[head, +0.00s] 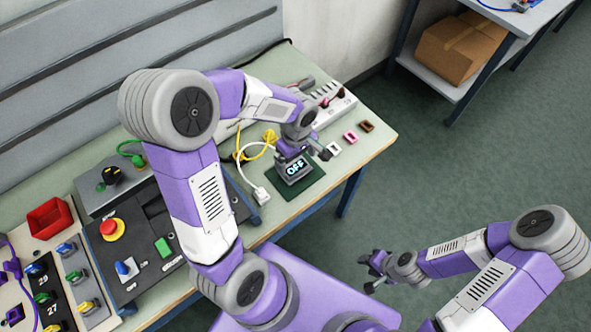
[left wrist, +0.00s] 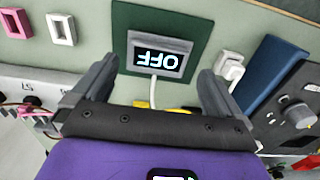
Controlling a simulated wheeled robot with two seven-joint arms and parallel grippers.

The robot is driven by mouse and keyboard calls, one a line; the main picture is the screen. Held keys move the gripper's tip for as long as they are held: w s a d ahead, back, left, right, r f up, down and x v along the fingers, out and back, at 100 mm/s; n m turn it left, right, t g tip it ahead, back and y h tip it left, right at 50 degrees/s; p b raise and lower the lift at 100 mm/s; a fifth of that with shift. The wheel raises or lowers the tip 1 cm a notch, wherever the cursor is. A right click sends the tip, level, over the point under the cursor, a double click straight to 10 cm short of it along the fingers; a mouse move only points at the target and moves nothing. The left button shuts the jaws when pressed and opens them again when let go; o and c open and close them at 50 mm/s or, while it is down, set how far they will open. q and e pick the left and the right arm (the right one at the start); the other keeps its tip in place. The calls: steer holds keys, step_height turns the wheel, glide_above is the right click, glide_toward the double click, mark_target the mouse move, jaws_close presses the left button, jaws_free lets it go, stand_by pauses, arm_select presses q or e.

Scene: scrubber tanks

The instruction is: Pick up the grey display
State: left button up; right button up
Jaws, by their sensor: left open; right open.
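The grey display (head: 293,172) reads OFF and sits on a dark green mat (head: 308,190) near the front edge of the workbench. In the left wrist view the display (left wrist: 159,55) lies ahead of the fingertips, centred between them, with a pale cable running from it toward the gripper. My left gripper (head: 305,155) is at the display in the head view; in the left wrist view its open fingers (left wrist: 158,85) stand apart with nothing between them. My right gripper (head: 371,271) is open and empty, out over the floor beyond the bench's front.
A white plug (head: 261,195) with a cable and yellow wires lie left of the mat. Small framed pieces (head: 350,137) and a power strip (head: 330,105) are to its right. A control panel with a red button (head: 112,229) is farther left. A cardboard box (head: 460,48) is on a shelf.

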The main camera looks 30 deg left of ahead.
arm_select(q)
steer(key=f, duration=0.4)
steer(key=shift+w+a+f+b, duration=0.25)
steer(key=shift+a+f+b, duration=0.05)
steer(key=shift+a+b, duration=0.1)
steer(key=shift+c, duration=0.2)
steer(key=c, duration=0.8)
step_height(320, 180, up, 9)
steer(key=p, duration=0.2)
step_height(320, 180, up, 6)
steer(key=p, duration=0.4)
glide_above(295, 167)
steer(key=shift+a, duration=0.1)
